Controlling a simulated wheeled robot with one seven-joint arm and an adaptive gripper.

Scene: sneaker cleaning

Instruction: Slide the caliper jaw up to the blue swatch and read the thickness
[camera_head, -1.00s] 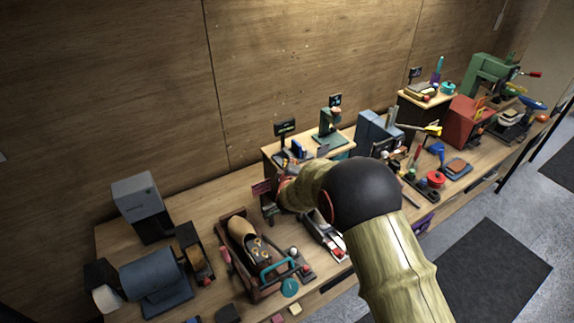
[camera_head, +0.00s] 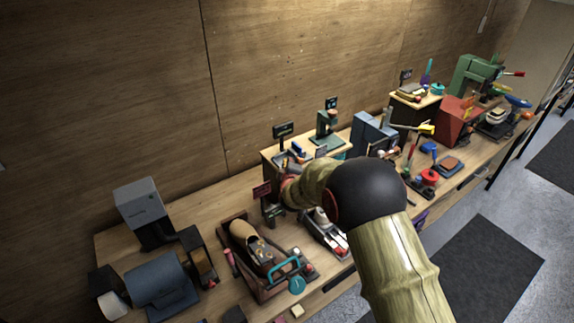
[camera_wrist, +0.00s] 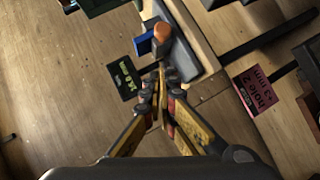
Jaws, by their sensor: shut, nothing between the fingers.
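In the wrist view, the blue swatch (camera_wrist: 144,44) stands upright at the upper middle, beside an orange knob (camera_wrist: 162,33). A grey block-like part (camera_wrist: 181,60), seemingly of the caliper, lies just right of the swatch. A small black display (camera_wrist: 124,78) with green digits sits to the left, its digits too blurred to read surely. My gripper (camera_wrist: 159,88) is shut and empty, its tips just below the grey part in the picture. I cannot tell whether they touch it. In the head view, my arm largely hides the gripper; a small blue piece (camera_head: 297,149) shows on the raised stand.
A pink sign (camera_wrist: 258,90) stands right of my gripper in the wrist view. Bare wood (camera_head: 215,193) shows left of the stand.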

